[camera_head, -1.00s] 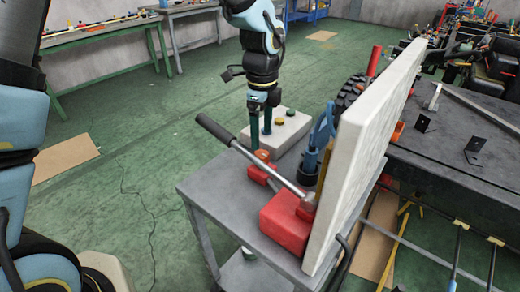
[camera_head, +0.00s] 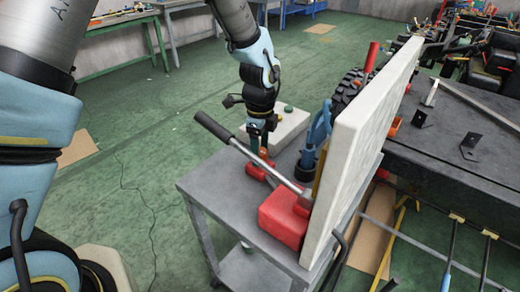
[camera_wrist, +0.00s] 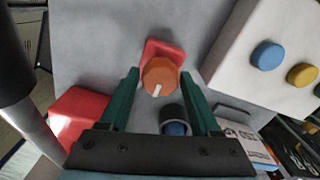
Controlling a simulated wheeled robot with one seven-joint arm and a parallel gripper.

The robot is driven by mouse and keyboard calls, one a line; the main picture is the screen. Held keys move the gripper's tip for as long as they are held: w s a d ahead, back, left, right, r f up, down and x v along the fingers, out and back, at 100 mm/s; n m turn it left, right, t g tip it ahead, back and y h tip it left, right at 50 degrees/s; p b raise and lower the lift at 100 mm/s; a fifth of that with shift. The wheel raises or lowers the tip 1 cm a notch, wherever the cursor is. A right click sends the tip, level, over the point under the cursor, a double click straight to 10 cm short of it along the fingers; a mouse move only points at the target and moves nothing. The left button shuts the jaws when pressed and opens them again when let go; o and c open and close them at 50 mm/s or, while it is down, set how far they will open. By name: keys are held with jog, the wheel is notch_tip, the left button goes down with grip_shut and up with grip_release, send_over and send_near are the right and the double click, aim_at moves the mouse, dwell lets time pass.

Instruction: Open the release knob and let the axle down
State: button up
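The orange release knob (camera_wrist: 160,76) with a white pointer mark sits on a red block in the wrist view. In the head view my gripper (camera_head: 259,145) points down just above the knob. Contact cannot be told. I cannot make out the axle; a white panel (camera_head: 355,145) hides what lies behind it.
A grey cart (camera_head: 225,180) carries the jack, a blue tool (camera_head: 315,135) and a white button box (camera_head: 290,125). The dark chassis table (camera_head: 450,170) stands right of the panel, a tyre (camera_head: 347,90) behind it. The lever rises close beside my gripper.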

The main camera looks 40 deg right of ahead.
grip_shut()
